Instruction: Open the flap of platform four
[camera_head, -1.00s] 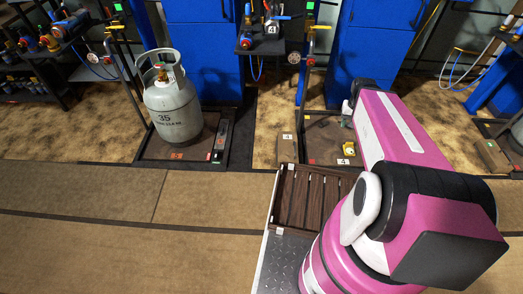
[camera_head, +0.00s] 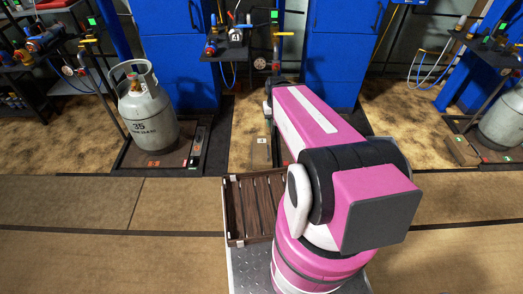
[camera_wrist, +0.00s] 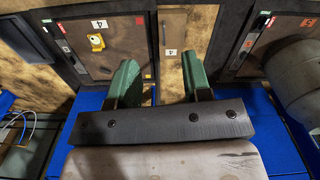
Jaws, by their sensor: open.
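Platform four (camera_wrist: 125,45) is a brown plate in a dark frame at upper left in the wrist view, with a white "4" label and a yellow fitting (camera_wrist: 96,42). Next to it lies a narrow brown flap (camera_wrist: 174,28) with its own "4" label and a dark handle (camera_wrist: 163,36). In the head view this flap (camera_head: 262,153) shows just left of my arm, which hides platform four. My gripper (camera_wrist: 160,76) is open and empty, its green fingers apart on either side of the flap's near end in the picture. Whether it touches anything cannot be told.
A grey gas cylinder (camera_head: 147,112) marked 35 stands on the platform at left (camera_head: 175,161). Another cylinder (camera_head: 503,118) stands at far right. Blue cabinets (camera_head: 192,65) and valve stands line the back. A slatted brown crate (camera_head: 237,218) sits beside my arm. The tan floor in front is clear.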

